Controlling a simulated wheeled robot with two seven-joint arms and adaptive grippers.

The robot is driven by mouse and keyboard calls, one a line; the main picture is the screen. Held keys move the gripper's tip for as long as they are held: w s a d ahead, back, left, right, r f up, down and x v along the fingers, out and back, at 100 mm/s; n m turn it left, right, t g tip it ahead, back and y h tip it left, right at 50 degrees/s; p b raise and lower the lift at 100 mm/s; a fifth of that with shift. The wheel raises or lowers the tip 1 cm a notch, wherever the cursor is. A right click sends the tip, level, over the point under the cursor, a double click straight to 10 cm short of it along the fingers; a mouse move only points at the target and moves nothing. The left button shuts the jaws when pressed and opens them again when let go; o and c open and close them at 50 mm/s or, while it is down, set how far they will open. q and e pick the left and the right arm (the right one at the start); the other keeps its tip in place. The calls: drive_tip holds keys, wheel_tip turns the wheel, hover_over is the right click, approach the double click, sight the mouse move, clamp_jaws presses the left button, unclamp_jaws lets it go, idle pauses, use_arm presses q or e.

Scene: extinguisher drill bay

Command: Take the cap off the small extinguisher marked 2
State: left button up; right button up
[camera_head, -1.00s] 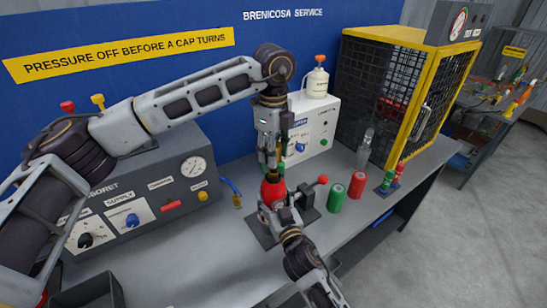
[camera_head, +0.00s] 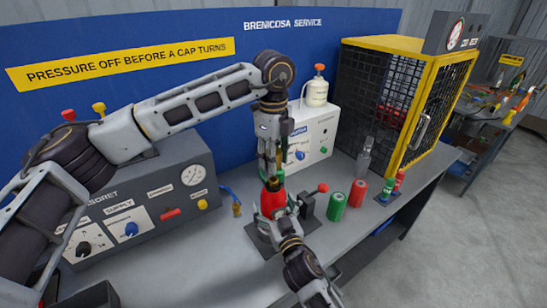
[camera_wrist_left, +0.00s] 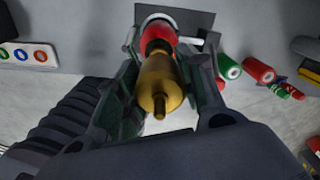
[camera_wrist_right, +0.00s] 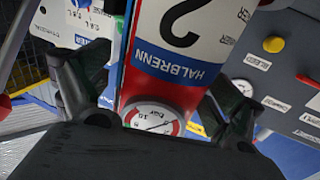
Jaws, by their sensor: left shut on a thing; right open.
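The small red extinguisher (camera_head: 272,202) stands upright in a dark holder on the bench. Its white label with a black 2 (camera_wrist_right: 180,40) and its round gauge (camera_wrist_right: 155,118) show in the right wrist view. My left gripper (camera_head: 272,172) comes down from above, shut on the brass cap (camera_wrist_left: 160,85) over the extinguisher's top. I cannot tell whether the cap still touches the neck. My right gripper (camera_wrist_right: 160,95) is open, its fingers on either side of the extinguisher's body; its fingertips are hard to make out in the head view.
The holder has a red-knobbed lever (camera_head: 323,187). A green cylinder (camera_head: 337,207) and a red one (camera_head: 357,193) stand to its right. The grey supply panel (camera_head: 140,205) is at left, a white box (camera_head: 318,128) behind, and a yellow-framed cage (camera_head: 400,105) at back right.

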drive_tip(key=v, duration=1.2)
idle(0.8)
drive_tip(key=shift+w, duration=0.1)
idle(0.5)
